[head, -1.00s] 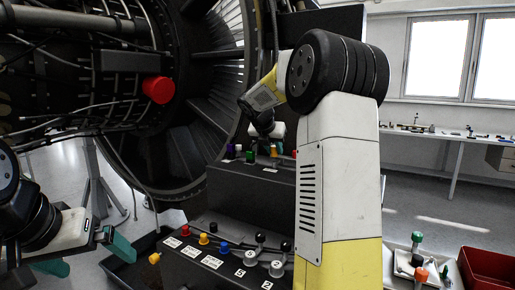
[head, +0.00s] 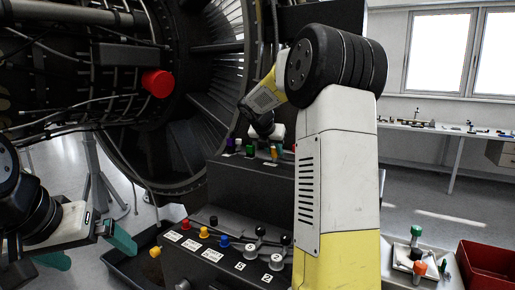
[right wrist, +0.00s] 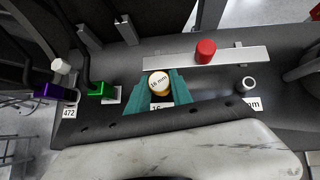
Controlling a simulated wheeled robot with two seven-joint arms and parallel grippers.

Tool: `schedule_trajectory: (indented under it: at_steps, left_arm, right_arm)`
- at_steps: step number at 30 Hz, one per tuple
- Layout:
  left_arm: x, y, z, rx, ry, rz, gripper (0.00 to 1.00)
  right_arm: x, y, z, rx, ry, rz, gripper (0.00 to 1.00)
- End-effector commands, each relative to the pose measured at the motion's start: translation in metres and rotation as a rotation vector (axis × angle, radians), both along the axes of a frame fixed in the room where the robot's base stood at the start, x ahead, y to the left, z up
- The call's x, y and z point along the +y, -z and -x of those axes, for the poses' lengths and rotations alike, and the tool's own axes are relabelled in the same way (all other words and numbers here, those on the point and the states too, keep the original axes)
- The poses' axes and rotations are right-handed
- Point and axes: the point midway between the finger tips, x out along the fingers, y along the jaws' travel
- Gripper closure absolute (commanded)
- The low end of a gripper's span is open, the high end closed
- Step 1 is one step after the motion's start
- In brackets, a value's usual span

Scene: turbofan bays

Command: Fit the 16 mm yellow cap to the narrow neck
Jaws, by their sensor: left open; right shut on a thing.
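The yellow cap (right wrist: 160,87), with "16 mm" on its pale top, sits between the teal fingers of my right gripper (right wrist: 160,97), which is shut on it. A label starting with "16" lies just in front of the cap; the neck under the cap is hidden, so I cannot tell whether they touch. A grey-white neck (right wrist: 248,85) stands bare to the right, beside a label ending in "mm". In the head view my right gripper is at the upper bench level, small and partly hidden. My left gripper (head: 88,249) is open and empty at the lower left.
A red cap (right wrist: 205,50) is on a metal strip behind. A green block (right wrist: 102,90) and a purple one (right wrist: 50,91) stand left. A red bin (head: 487,268) is at right.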

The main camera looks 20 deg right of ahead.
Motion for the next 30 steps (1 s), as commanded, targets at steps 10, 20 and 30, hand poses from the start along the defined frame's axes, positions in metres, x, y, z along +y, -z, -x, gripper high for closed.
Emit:
schedule_trajectory:
  at_steps: [10,20,30]
  left_arm:
    - [0.0,0.0,0.0,0.0,0.0,0.0,0.0]
    - [0.0,0.0,0.0,0.0,0.0,0.0,0.0]
    - [0.0,0.0,0.0,0.0,0.0,0.0,0.0]
  right_arm:
    - [0.0,0.005,0.0,0.002,0.0,0.0,1.0]
    - [0.0,-0.008,0.0,0.0,0.001,0.001,1.0]
    - [0.0,-0.02,0.0,0.0,0.0,0.0,1.0]
